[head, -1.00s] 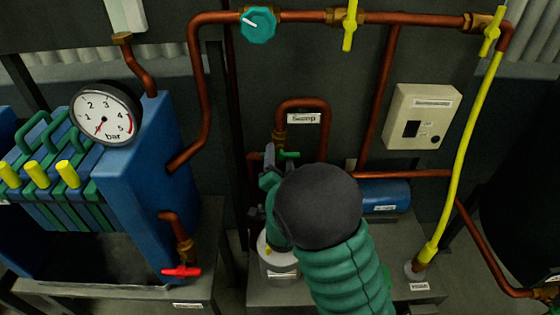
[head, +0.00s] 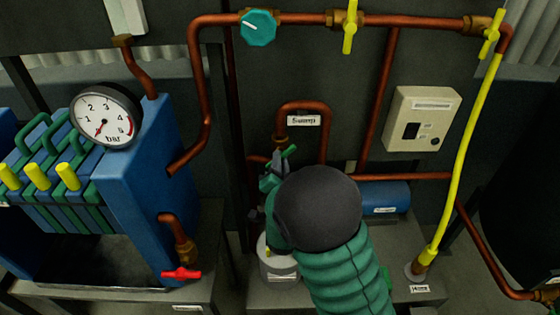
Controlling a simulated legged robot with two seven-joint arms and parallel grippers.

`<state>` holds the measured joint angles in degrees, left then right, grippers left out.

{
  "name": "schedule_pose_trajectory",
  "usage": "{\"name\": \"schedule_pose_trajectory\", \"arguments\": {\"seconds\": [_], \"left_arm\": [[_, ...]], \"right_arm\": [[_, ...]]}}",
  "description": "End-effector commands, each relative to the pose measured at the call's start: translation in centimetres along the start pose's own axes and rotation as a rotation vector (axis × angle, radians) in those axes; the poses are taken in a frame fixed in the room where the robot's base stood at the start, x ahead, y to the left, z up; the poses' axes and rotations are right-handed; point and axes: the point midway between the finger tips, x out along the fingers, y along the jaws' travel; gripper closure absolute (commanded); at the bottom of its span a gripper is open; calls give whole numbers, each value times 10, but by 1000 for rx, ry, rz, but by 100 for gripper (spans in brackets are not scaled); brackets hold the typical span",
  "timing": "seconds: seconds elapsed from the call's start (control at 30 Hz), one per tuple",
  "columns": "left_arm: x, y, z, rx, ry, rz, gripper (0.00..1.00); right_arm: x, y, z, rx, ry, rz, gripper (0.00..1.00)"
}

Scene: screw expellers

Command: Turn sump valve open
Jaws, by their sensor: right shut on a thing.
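The sump pipe is a copper loop with a white label reading "Sump" (head: 304,120), in the middle of the head view. Just below its left leg is the sump valve's green handle (head: 267,183), mostly covered by my right gripper. My right gripper (head: 277,166) is shut on this handle, its grey fingers tilted up to the right. My dark wrist and green arm hide the area below and right of the valve. My left gripper is not in view.
A blue filter unit with a pressure gauge (head: 105,116) and a red-handled tap (head: 182,274) stands at left. A blue cylinder (head: 384,198) lies right of my wrist. A yellow hose (head: 462,155) hangs at right. Copper pipes run along the wall.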

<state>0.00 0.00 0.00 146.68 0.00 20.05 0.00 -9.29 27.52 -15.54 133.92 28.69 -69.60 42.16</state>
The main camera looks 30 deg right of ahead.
Motion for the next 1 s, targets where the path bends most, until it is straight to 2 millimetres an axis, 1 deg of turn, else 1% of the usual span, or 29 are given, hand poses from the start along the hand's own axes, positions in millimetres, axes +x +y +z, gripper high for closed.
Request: {"name": "schedule_pose_trajectory", "arguments": {"seconds": [0.27, 0.47, 1.0], "left_arm": [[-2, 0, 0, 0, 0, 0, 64], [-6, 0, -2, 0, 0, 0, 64], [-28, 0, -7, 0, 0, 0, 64]], "right_arm": [[0, 0, 0, -45, -1, 2, 100], [0, 0, 0, -154, -1, 1, 100], [0, -2, -1, -649, -1, -1, 100]]}}
